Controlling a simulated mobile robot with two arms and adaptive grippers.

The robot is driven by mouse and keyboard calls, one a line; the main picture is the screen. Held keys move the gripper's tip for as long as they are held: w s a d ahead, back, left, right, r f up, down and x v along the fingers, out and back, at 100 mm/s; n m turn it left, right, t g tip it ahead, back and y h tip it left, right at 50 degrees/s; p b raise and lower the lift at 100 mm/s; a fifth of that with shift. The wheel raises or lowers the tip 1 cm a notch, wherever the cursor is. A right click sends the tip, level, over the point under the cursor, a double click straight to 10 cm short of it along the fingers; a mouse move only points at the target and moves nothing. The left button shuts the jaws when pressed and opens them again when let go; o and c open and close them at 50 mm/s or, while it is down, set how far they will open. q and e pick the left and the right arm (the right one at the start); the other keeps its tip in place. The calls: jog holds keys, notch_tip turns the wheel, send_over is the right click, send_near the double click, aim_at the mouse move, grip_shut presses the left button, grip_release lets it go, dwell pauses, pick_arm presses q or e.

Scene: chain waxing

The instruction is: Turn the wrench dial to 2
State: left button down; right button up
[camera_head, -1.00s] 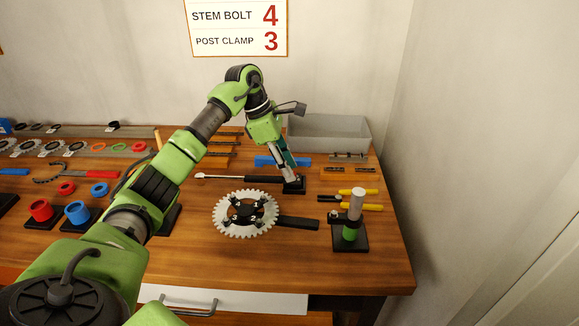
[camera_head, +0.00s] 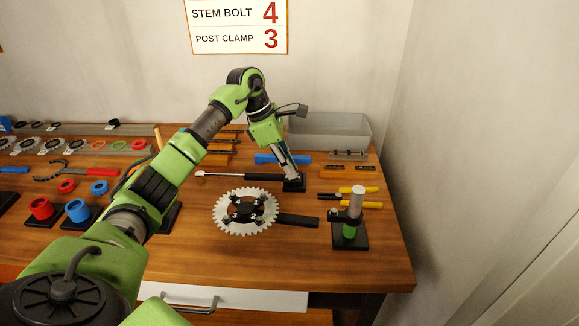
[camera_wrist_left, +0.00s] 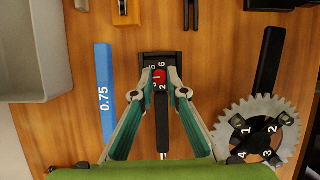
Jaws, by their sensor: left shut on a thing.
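My left gripper (camera_head: 291,178) points down at the dial. In the left wrist view its two fingertips (camera_wrist_left: 161,84) are shut on the dial from both sides and partly hide its rim. Which number the red mark points to is unclear. My right gripper is out of view.
A toothed chainring (camera_head: 222,212) with a black crank lies in front of the wrench. A post on a black base (camera_head: 350,242) and yellow-handled pliers (camera_head: 365,191) are to the right. A blue 0.75 bar (camera_wrist_left: 104,90) and a grey bin (camera_head: 330,135) are behind.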

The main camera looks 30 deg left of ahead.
pick_arm(q)
jog(key=n+t+y, duration=0.1)
jog(key=n, duration=0.3)
jog(key=shift+s+d+n, duration=0.1)
jog(key=shift+s+n, duration=0.05)
jog(key=shift+n, duration=0.15)
jog(key=n, duration=0.1)
jog(key=n+y, duration=0.1)
jog(key=n, duration=0.1)
jog(key=n+t+y, duration=0.1)
jog(key=n, duration=0.1)
jog(key=shift+d+b, duration=0.25)
jog(key=shift+b, duration=0.15)
jog(key=n+y, duration=0.1)
jog(key=n, duration=0.2)
jog(key=n+y+b, duration=0.1)
jog(key=n, duration=0.1)
jog(key=shift+d+n, duration=0.2)
jog(key=shift+n, duration=0.2)
jog(key=shift+d+n+g+y+b, duration=0.1)
jog(key=shift+n+g+y+b, duration=0.45)
jog(key=shift+n, duration=1.55)
jog(key=shift+y, duration=0.25)
jog(key=c, duration=2)
grip_release()
